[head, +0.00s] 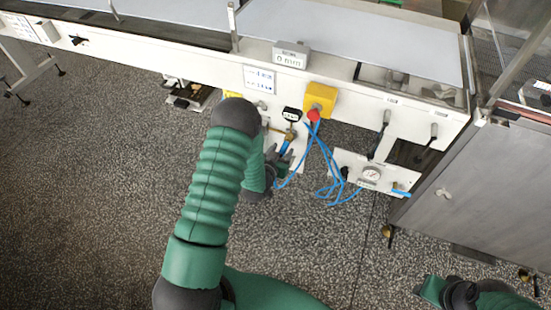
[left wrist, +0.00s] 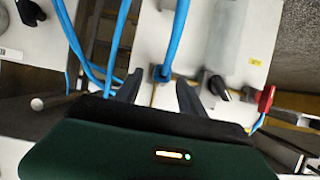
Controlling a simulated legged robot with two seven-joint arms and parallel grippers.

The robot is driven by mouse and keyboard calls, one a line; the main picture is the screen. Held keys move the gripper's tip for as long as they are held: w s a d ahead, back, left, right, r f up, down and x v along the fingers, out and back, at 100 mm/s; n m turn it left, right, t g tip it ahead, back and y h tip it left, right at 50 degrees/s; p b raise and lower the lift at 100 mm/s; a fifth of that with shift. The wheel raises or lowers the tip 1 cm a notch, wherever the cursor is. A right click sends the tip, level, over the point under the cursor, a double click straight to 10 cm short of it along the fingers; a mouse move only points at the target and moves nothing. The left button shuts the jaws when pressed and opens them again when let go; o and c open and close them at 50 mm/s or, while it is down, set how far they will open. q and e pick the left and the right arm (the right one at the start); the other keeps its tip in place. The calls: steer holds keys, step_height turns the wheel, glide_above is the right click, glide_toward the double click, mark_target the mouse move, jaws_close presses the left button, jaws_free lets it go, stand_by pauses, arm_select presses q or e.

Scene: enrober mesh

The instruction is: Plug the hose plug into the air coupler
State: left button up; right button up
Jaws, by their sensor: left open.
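My left gripper (head: 280,160) reaches down in front of the machine's white panel, partly hidden by my own arm. In the left wrist view its two dark fingers (left wrist: 159,91) are apart. A blue hose (left wrist: 174,38) comes down to a blue end (left wrist: 162,73) that shows in the gap between the fingertips; I cannot tell if they touch it. In the head view the blue hose (head: 327,190) hangs in loose loops right of the gripper. The plug and the coupler cannot be clearly told apart. Parts of my right arm show at the lower right, its fingers not made out.
A yellow box with a red button (head: 314,114) and a black-faced gauge (head: 291,114) sit above the gripper. A white plate with a round gauge (head: 370,175) is to the right. A grey metal cabinet (head: 470,180) stands further right. Open speckled floor (head: 90,190) lies left.

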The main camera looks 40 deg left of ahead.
arm_select(q)
steer(key=p+v, duration=0.2)
steer(key=v, duration=1.3)
steer(key=shift+s+d, duration=0.15)
steer(key=shift+s, duration=0.2)
arm_select(e)
steer(key=shift+w+v, duration=0.25)
steer(key=shift+v, duration=0.85)
arm_select(q)
steer(key=shift+r, duration=0.1)
arm_select(e)
steer(key=shift+r, duration=0.1)
